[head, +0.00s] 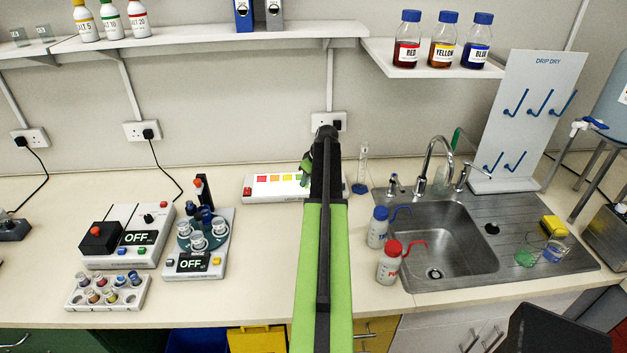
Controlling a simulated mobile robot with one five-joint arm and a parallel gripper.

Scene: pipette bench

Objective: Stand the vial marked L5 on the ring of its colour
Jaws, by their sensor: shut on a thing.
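My green and black arm reaches from the bottom edge to the back of the bench. My gripper (307,166) is at its far end, partly hidden by my arm, above the right part of a white light box (250,194). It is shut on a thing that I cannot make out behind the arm. The light box shows a row of red, orange, yellow and green patches; its right end is hidden. No ring shape and no L5 mark can be read. Several small vials stand in a white rack (73,302) at the front left.
A device reading OFF (125,237) and a carousel unit reading OFF (193,263) stand left of my arm. A measuring cylinder (362,165), two wash bottles, blue (377,230) and red (389,263), and a sink (450,240) are right. A shelf (215,35) overhangs the back.

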